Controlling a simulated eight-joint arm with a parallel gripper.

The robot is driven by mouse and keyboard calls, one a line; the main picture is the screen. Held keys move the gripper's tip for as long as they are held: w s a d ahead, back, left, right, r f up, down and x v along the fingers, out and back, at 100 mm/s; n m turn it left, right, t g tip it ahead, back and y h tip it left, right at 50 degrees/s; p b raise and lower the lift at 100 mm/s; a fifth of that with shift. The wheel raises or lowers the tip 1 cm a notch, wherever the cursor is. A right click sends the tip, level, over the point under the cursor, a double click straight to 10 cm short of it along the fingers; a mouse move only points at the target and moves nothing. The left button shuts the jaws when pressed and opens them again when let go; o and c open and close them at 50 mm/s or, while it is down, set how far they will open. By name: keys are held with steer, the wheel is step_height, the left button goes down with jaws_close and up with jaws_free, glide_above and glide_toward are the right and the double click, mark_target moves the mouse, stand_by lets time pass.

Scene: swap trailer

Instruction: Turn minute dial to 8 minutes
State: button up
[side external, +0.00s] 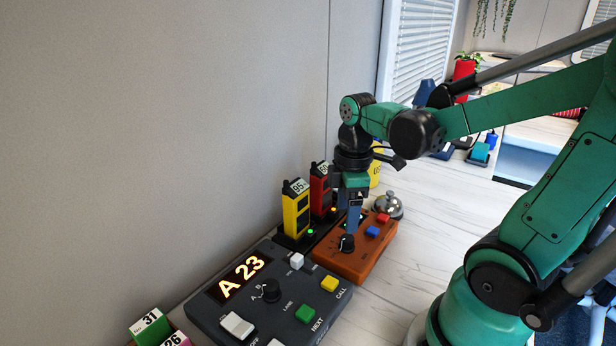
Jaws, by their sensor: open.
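An orange-brown box (372,262) lies on the counter with a black dial (346,244) at its near left part, likely the minute dial. The dial's scale and pointer are too small to read. My gripper (352,228) points straight down with its blue fingers at or just above this dial. The fingers are open, seen nearly edge-on, and I cannot tell whether they touch or straddle the dial. A blue button (372,231) and a red button (383,218) sit on the same box, right of my fingers.
A grey console (262,318) showing "A 23", with a black lane knob (271,291) and several buttons, stands in front. Yellow (296,215) and red (319,190) handsets stand close behind left. A silver bell (388,205) stands behind the box. The white counter to the right is clear.

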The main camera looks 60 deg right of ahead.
mark_target(348, 238)
steer(key=shift+s+d+f+n, duration=0.15)
steer(key=shift+d+f+n, duration=0.15)
steer(key=shift+f, duration=0.1)
steer(key=shift+a+f, duration=0.1)
steer(key=shift+f, duration=2.4)
jaws_close()
